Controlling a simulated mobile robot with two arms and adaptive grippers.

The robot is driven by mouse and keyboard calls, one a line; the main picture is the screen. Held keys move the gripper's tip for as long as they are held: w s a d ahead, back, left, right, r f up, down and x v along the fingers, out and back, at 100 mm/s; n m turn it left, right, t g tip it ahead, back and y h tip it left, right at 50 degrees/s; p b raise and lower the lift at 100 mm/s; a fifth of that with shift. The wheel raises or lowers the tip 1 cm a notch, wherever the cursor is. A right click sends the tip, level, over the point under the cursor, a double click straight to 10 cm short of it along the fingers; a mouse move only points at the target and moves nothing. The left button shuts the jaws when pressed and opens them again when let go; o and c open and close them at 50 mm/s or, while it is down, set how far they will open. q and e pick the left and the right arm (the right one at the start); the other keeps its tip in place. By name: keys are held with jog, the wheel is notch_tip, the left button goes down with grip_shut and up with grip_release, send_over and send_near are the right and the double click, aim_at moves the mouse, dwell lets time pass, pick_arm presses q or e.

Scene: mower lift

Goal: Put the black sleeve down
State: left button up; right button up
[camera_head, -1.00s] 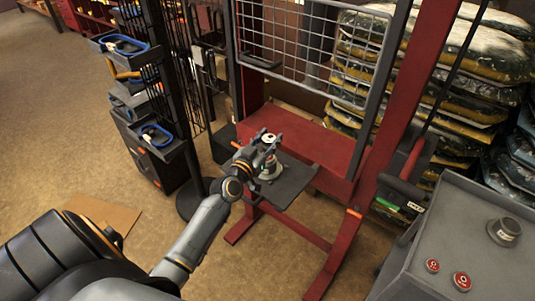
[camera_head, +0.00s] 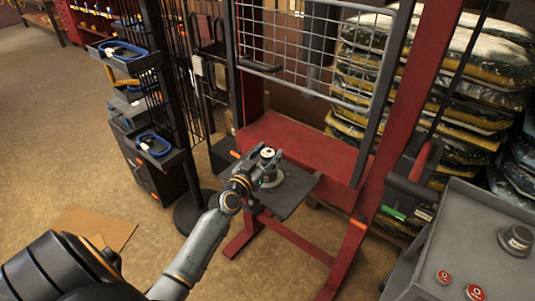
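My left gripper (camera_head: 262,167) comes in from the left over the small grey platform (camera_head: 290,204) of the red lift frame. Its fingers are around a small dark upright piece with a pale ringed top, which I take for the black sleeve (camera_head: 268,154). A round light-grey base (camera_head: 296,183) sits on the platform just below and behind the fingers. The fingers hide most of the sleeve's side, and I cannot tell whether its lower end touches the base. My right gripper is not in view.
The red frame (camera_head: 310,146) with its wire mesh guard (camera_head: 315,45) stands right behind the platform. A grey control box (camera_head: 465,245) with red buttons is at the right. A black rack (camera_head: 170,90) stands at left. Stacked sacks (camera_head: 440,75) fill the back right.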

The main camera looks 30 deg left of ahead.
pick_arm(q)
jog(key=shift+r, duration=0.1)
jog(key=shift+s+r, duration=0.1)
jog(key=s+d+b, duration=0.1)
jog(key=s, duration=1.1)
jog(key=shift+b, duration=0.35)
jog(key=shift+w+d, duration=0.1)
